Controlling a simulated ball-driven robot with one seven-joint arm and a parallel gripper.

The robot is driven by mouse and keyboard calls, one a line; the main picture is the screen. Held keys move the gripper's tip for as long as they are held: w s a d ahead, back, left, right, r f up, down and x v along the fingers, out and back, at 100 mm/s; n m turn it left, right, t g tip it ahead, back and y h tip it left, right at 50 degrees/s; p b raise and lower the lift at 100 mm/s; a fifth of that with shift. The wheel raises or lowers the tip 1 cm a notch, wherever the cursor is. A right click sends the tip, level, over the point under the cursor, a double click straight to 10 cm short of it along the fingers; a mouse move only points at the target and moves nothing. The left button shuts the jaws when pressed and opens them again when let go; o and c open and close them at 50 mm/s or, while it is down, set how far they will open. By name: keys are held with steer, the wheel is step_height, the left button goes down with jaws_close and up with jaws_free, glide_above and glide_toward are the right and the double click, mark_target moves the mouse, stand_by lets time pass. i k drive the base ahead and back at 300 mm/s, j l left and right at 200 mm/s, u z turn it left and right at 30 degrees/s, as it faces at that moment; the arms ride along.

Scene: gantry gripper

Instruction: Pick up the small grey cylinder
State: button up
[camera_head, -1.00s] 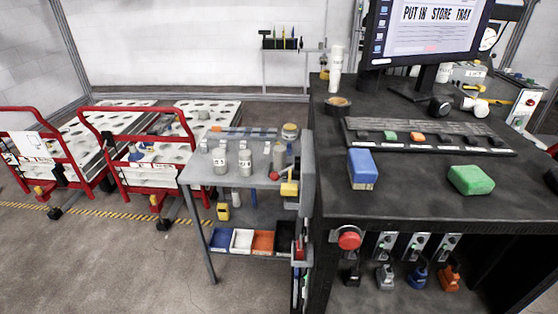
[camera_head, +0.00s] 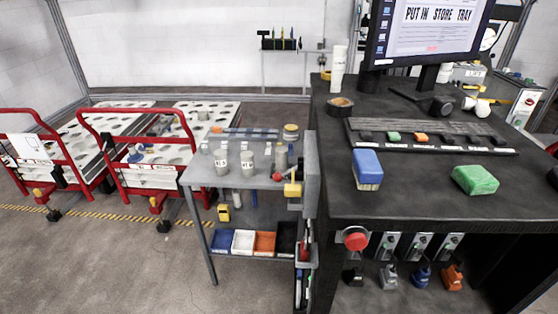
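Several grey cylinders stand upright on the grey side table (camera_head: 200,178), left of the black workbench. Two labelled ones stand near the front, a left cylinder (camera_head: 220,163) and a right cylinder (camera_head: 246,163). A slimmer grey cylinder (camera_head: 281,156) stands further right. A small grey piece (camera_head: 203,115) sits on the rear trolley's white top. I cannot tell which of these the task names. My gripper is not in view.
The black workbench (camera_head: 420,200) carries a blue block (camera_head: 367,167), a green block (camera_head: 475,180), a keyboard-like rack and a monitor (camera_head: 425,30). Red-handled trolleys (camera_head: 150,175) stand at left. Coloured bins (camera_head: 265,243) sit on the side table's lower shelf. The floor at front left is clear.

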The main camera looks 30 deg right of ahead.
mark_target(281, 151)
steer(key=i+j+z, duration=0.1)
steer(key=j, duration=0.25)
steer(key=i+j+z, duration=0.1)
steer(key=j, duration=0.3)
steer(key=i+j+z, duration=0.1)
steer(key=i+j, duration=0.15)
steer(key=j, duration=0.15)
steer(key=i+j+z, duration=0.1)
steer(key=j, duration=0.3)
steer(key=i+j+z, duration=0.1)
steer(key=j, duration=0.3)
